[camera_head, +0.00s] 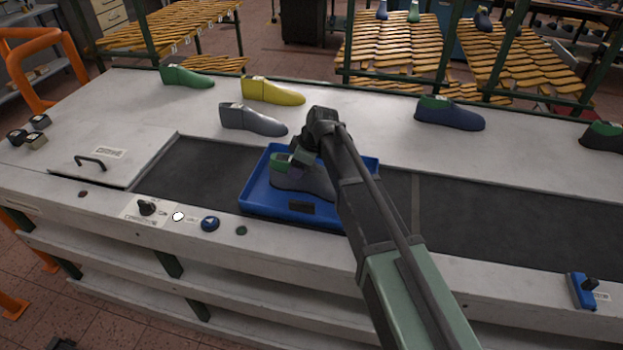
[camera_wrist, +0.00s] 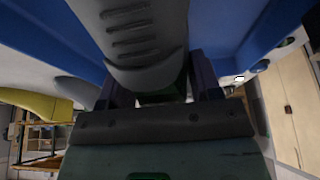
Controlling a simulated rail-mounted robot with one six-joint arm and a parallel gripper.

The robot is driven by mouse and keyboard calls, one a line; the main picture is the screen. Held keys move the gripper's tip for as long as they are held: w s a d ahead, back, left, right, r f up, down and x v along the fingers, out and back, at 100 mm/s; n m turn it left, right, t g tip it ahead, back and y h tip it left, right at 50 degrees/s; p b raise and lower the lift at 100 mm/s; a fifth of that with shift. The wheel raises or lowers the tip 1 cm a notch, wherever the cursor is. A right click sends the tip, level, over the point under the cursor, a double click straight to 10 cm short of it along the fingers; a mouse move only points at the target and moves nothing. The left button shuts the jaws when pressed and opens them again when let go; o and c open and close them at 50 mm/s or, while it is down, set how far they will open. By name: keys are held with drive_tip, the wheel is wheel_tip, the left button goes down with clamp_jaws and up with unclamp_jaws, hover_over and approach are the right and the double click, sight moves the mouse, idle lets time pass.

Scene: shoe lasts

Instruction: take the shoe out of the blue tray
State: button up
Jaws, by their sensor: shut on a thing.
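The blue tray (camera_head: 258,200) sits on the dark belt in the middle of the bench. The shoe, a grey last with a green top (camera_head: 303,184), shows within the tray's outline. My gripper (camera_head: 297,160) comes from above and is shut on the shoe. In the wrist view the grey shoe (camera_wrist: 138,38) fills the upper middle, between the two dark fingers (camera_wrist: 160,88), with the blue tray (camera_wrist: 232,42) on both sides. I cannot tell whether the shoe touches the tray floor. My arm hides the tray's right part and part of the shoe.
On the bench behind the belt stand a grey last (camera_head: 252,120), a yellow last (camera_head: 272,92), a green last (camera_head: 187,77) and a dark blue last (camera_head: 450,114). A hatch (camera_head: 100,155) lies left. The belt (camera_head: 490,215) right of my arm is clear.

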wheel_tip(320, 180, up, 20)
drive_tip(key=p, duration=2)
drive_tip(key=shift+w, duration=0.1)
